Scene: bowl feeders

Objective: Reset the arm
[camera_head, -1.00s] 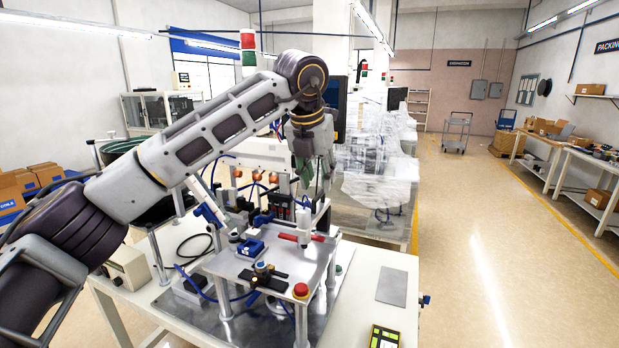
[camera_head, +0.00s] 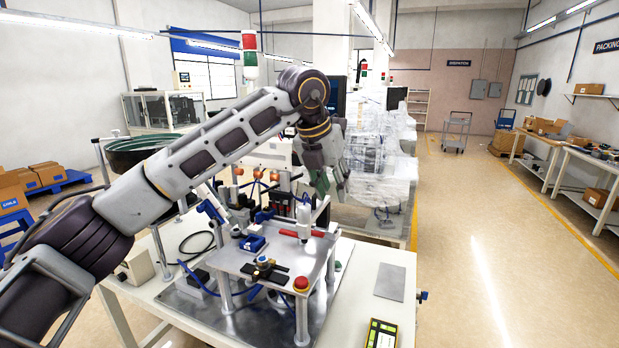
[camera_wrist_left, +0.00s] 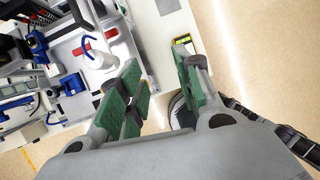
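My left arm comes in from the left in the head view and bends down at a high elbow. My left gripper (camera_head: 325,184) hangs beyond the workstation's metal platform, with its green pads partly visible. In the left wrist view my left gripper (camera_wrist_left: 160,86) has its two green-padded fingers apart, with nothing between them. My right gripper is in neither view.
The white workstation table (camera_head: 352,318) carries a metal fixture platform (camera_head: 318,258) with a red button (camera_head: 301,283). A yellow-edged handheld device (camera_head: 382,334) lies near the front edge. A plastic-wrapped machine (camera_head: 375,165) stands behind.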

